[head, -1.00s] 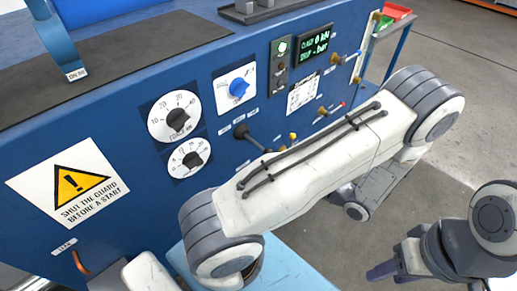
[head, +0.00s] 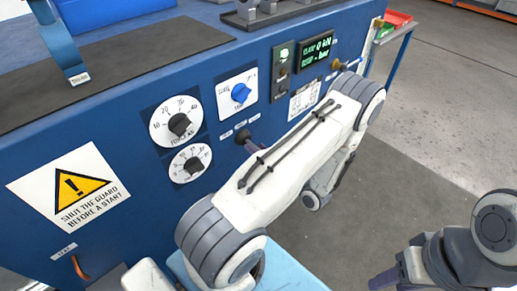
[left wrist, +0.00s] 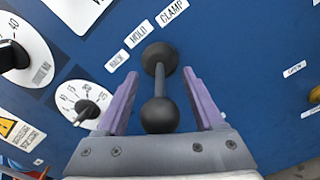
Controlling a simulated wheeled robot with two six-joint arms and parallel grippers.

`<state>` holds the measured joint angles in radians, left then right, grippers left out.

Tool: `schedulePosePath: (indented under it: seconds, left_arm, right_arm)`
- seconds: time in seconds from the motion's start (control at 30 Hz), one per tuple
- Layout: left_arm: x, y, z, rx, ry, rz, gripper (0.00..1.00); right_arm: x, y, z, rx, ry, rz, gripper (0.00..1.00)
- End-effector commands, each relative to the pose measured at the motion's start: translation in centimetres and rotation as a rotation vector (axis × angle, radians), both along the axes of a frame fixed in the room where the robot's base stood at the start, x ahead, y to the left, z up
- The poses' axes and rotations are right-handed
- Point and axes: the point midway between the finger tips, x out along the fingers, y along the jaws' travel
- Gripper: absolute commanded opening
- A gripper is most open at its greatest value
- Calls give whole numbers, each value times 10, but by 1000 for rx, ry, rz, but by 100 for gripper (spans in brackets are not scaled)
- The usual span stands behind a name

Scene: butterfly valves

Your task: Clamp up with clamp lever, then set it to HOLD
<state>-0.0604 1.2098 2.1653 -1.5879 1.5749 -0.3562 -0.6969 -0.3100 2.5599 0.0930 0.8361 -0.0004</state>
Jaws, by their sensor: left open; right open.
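The clamp lever (left wrist: 158,86) is a black rod with a round ball knob (left wrist: 159,114), standing out from a round base on the blue panel. Labels BACK, HOLD and CLAMP (left wrist: 172,12) run beside its base in the left wrist view. My left gripper (left wrist: 162,92) is open, with one purple finger on each side of the lever and gaps showing on both sides. In the head view the lever's base (head: 242,136) shows, but my left arm hides most of the gripper. My right gripper (head: 384,279) is open at the lower right, partly in view.
A display (head: 316,50) reads clamp 0 kN, beside a lit green lamp (head: 284,53). Two dials (head: 180,124), a blue selector knob (head: 240,93) and a guard warning sign (head: 70,188) are on the panel. The floor at right is clear.

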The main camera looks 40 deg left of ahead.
Motion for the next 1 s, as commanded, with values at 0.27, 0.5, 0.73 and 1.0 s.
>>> schedulePosePath:
  seconds: [0.27,0.5,0.73,1.0]
  left_arm:
    - [0,3,0,0,-1,-1,69]
    - [0,2,0,-1,-1,-1,0]
    - [0,2,0,-1,-1,-1,0]
    - [0,2,0,-1,0,-1,0]
  right_arm:
    - [0,0,0,0,0,0,46]
    - [0,0,0,0,0,0,46]
    - [0,0,0,0,0,0,46]
    - [0,0,0,0,0,0,46]
